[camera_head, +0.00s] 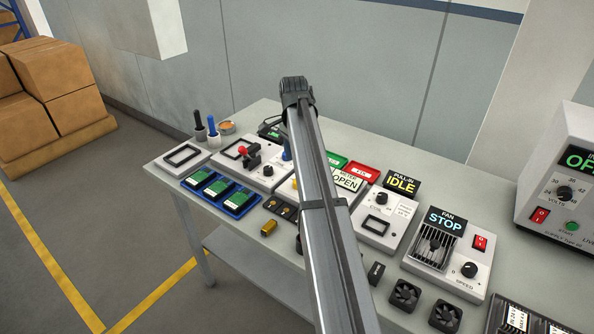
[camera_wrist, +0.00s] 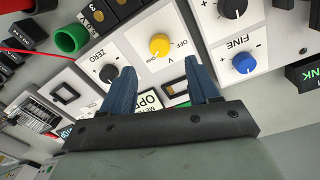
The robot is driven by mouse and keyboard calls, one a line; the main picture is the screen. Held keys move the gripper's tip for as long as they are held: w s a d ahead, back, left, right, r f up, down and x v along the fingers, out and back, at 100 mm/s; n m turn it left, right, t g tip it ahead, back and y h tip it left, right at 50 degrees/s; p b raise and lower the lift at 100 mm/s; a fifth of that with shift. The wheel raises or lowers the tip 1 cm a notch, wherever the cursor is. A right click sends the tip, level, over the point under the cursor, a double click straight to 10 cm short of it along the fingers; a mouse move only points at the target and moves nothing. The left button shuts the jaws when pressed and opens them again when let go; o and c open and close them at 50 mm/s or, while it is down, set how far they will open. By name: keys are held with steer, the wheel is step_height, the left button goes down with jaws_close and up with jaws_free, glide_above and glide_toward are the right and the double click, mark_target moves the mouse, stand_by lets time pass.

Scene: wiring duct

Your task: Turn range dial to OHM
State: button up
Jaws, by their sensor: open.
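The range dial (camera_wrist: 159,45) is a yellow round knob on a white panel in the wrist view, with OFF, V and Ohm printed around it. Its pointer is too small to read surely. My gripper (camera_wrist: 158,66) has two blue fingers, spread apart with nothing between them. The dial shows beyond the fingertips, roughly centred between them; whether they touch it cannot be told. A meter sign (camera_wrist: 149,101) is partly hidden by the left finger; in the head view it reads OPEN (camera_head: 347,181).
A black ZERO knob (camera_wrist: 109,72) sits left of the dial. A blue FINE knob (camera_wrist: 243,63) and another black knob (camera_wrist: 232,8) are to the right. The fan unit (camera_head: 447,250) stands right of my arm.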

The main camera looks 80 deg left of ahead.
step_height(320, 180, up, 6)
steer(key=shift+a, duration=0.15)
stand_by(0.6)
